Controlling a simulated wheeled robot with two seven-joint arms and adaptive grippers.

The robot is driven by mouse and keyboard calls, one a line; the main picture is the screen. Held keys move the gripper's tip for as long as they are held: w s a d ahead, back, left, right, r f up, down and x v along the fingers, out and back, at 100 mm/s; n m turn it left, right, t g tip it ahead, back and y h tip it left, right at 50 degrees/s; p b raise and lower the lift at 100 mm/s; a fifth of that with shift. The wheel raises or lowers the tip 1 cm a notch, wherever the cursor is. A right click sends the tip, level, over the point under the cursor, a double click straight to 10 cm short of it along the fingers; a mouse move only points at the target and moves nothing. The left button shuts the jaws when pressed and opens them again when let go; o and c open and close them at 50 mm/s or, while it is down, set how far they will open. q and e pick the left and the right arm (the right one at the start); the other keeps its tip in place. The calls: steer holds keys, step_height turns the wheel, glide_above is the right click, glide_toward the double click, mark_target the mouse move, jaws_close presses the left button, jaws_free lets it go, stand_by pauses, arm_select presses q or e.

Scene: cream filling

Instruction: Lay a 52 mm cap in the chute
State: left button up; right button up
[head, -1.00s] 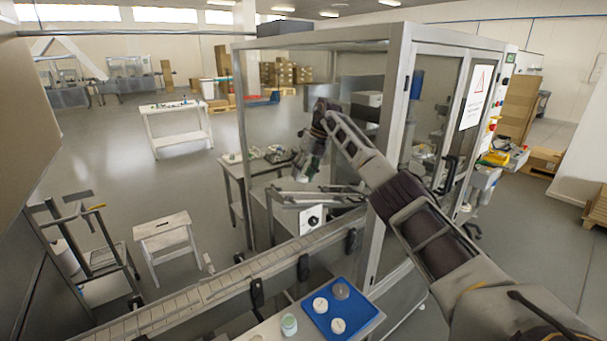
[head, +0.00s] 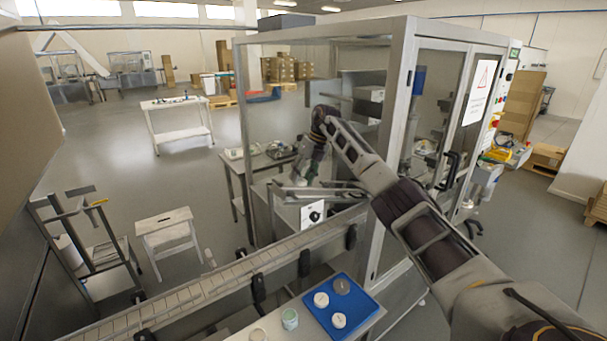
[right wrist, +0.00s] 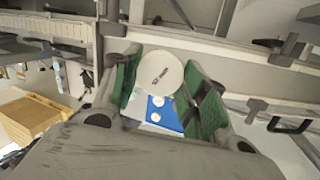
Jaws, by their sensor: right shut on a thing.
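My right gripper (head: 299,174) reaches into the glazed machine, just above a sloping metal chute (head: 335,190). In the head view the cap is too small to make out clearly. I cannot tell whether it touches the chute. My left gripper is not in view.
A blue tray (head: 374,309) with two white caps (head: 321,299) and a grey one (head: 341,286) lies on a side table, beside a jar (head: 290,318). A conveyor (head: 200,291) runs along the front. The machine's frame post (head: 392,150) stands close to my right arm.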

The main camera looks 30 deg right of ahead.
steer(key=shift+x, duration=1.3)
steer(key=shift+s+f, duration=0.1)
steer(key=shift+s, duration=0.1)
steer(key=o, duration=0.8)
steer(key=shift+v, duration=3.75)
steer(key=shift+a, duration=0.1)
